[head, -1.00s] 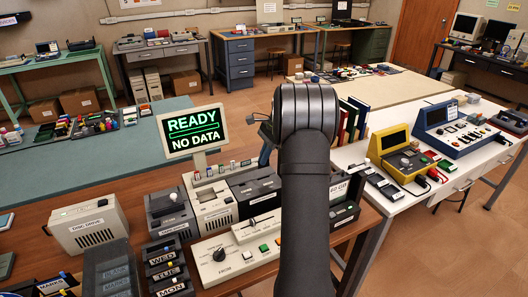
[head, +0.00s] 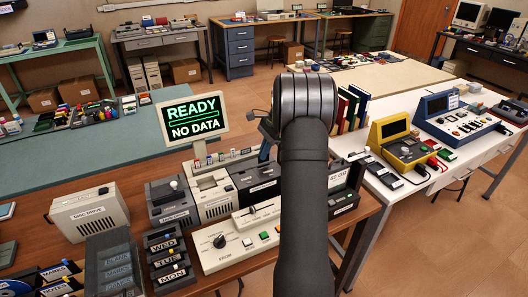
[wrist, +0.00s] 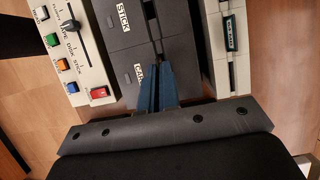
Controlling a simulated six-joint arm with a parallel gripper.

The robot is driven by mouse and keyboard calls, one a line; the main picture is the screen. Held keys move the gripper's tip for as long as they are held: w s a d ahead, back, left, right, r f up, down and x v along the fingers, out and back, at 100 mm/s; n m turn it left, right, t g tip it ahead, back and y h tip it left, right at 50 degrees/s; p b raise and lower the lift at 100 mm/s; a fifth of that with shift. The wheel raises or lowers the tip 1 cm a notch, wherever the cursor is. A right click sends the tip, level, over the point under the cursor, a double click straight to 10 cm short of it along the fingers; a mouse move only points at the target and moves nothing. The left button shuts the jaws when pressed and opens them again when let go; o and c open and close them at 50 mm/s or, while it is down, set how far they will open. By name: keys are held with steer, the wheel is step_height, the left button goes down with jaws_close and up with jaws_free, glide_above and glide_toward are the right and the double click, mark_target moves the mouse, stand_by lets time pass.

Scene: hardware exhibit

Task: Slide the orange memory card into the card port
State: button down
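The orange memory card is not visible in either current view. In the wrist view, the blue fingers of my gripper (wrist: 156,80) stand close together with a thin dark gap between them. I cannot tell whether they hold anything. Their tips are over a dark module (wrist: 125,50) with one part labelled STICK and another part, partly covered by the fingers, whose label seems to read CARD. A dark slot runs beside these labels, and the fingers hide its near end. In the head view, the black module (head: 257,184) stands left of my arm, which hides most of my gripper.
A cream control panel (head: 235,246) with a knob and coloured buttons lies in front of the module. A monitor (head: 192,118) reading READY, NO DATA stands behind. Labelled day holders (head: 165,255) stand at left.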

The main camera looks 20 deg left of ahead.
steer(key=shift+f, duration=0.65)
stand_by(1.3)
steer(key=shift+f, duration=0.8)
steer(key=c, duration=1.6)
jaws_free()
steer(key=shift+r, duration=0.1)
steer(key=shift+r, duration=3.9)
steer(key=shift+f, duration=0.1)
steer(key=shift+f, duration=3.8)
